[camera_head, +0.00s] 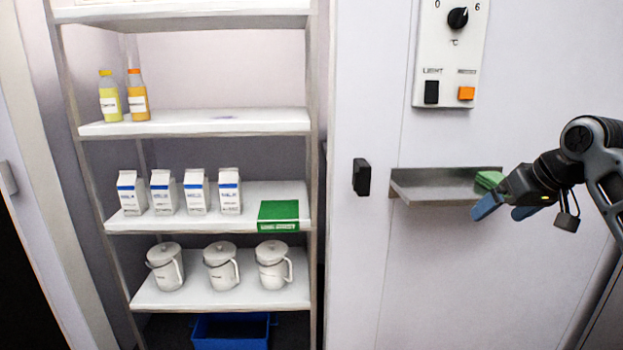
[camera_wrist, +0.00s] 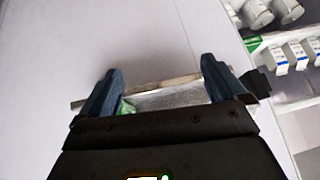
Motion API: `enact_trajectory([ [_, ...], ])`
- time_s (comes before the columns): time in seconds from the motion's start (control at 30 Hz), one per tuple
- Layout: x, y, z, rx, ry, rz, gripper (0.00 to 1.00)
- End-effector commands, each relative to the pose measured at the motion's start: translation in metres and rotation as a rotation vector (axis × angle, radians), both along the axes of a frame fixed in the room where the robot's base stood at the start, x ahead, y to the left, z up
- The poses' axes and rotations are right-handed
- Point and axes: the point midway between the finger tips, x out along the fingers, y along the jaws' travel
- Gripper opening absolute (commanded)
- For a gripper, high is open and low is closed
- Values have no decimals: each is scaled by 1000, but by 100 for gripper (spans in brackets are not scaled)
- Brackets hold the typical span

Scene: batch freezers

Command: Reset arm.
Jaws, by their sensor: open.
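My gripper (camera_head: 503,211) is at the right of the head view, in front of a small metal wall shelf (camera_head: 437,190). Its blue fingers are apart, with nothing seen between them that they grip. A green item (camera_head: 489,180) shows on the right part of the metal shelf, partly hidden behind my gripper. In the wrist view my gripper (camera_wrist: 161,85) has its two fingers spread wide. The metal shelf (camera_wrist: 165,97) and a bit of the green item (camera_wrist: 126,108) show beyond the gripper body.
A shelving rack (camera_head: 205,218) at left holds bottles, several cartons (camera_head: 195,190), a green box (camera_head: 278,215) and three white jugs (camera_head: 220,265). A blue bin (camera_head: 231,331) stands below. A control panel (camera_head: 450,52) and black handle (camera_head: 361,177) project from the white front.

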Motion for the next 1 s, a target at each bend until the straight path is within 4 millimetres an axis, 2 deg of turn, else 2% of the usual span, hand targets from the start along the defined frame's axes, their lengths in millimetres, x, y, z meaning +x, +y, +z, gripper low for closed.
enact_trajectory([
  [0.03,-1,20,-22,32,-19,9,98],
  [0.1,-3,43,-47,74,-59,10,98],
  [0.27,-15,93,-98,159,-148,-5,98],
  [0.47,-48,146,-153,247,-241,-48,98],
  [0.7,-110,193,-207,313,-333,-126,98],
  [0.87,-162,213,-234,327,-384,-184,98],
  [1.0,-213,224,-250,319,-424,-232,98],
])
